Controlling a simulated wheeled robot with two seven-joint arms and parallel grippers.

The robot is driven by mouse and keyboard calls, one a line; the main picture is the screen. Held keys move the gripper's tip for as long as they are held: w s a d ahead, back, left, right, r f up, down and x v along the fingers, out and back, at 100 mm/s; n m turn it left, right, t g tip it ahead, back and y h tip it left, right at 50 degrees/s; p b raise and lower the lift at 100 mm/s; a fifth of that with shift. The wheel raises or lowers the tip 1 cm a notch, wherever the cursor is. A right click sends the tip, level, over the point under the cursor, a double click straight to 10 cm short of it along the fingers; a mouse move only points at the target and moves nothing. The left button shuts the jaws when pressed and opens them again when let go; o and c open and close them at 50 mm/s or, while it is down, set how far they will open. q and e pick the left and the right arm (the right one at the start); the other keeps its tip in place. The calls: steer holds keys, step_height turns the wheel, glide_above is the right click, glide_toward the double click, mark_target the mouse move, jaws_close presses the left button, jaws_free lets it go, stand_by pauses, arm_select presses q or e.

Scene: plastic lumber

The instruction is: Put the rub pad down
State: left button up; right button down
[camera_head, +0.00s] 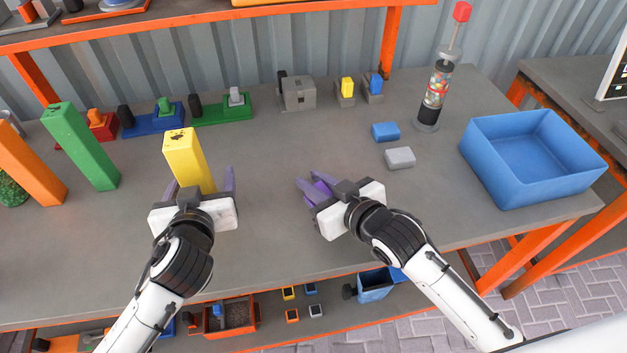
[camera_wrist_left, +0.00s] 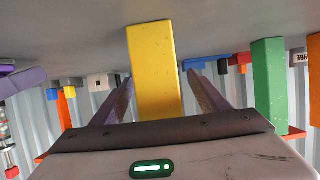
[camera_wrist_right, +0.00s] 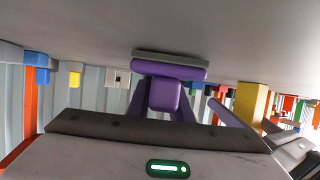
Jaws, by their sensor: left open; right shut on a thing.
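The rub pad (camera_wrist_right: 170,68) is purple with a grey sole and a purple grip block. My right gripper (camera_head: 312,187) is shut on it near the middle of the table. In the right wrist view (camera_wrist_right: 165,100) the fingers lie on both sides of the grip block. The sole faces the table top and is close to it; I cannot tell whether it touches. In the head view the pad is mostly hidden by my gripper. My left gripper (camera_head: 201,182) is open, its fingers on either side of an upright yellow bar (camera_head: 189,160), with visible gaps.
Upright green (camera_head: 80,145) and orange (camera_head: 28,163) bars stand at the left. A blue bin (camera_head: 580,181) is at the right. Blue (camera_head: 385,131) and grey (camera_head: 400,157) blocks lie beyond my right gripper. Small devices line the back. The table is clear between my grippers.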

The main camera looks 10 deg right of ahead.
steer(key=shift+f, duration=0.1)
steer(key=c, duration=1.6)
jaws_free()
steer(key=shift+r, duration=0.2)
steer(key=v, duration=1.2)
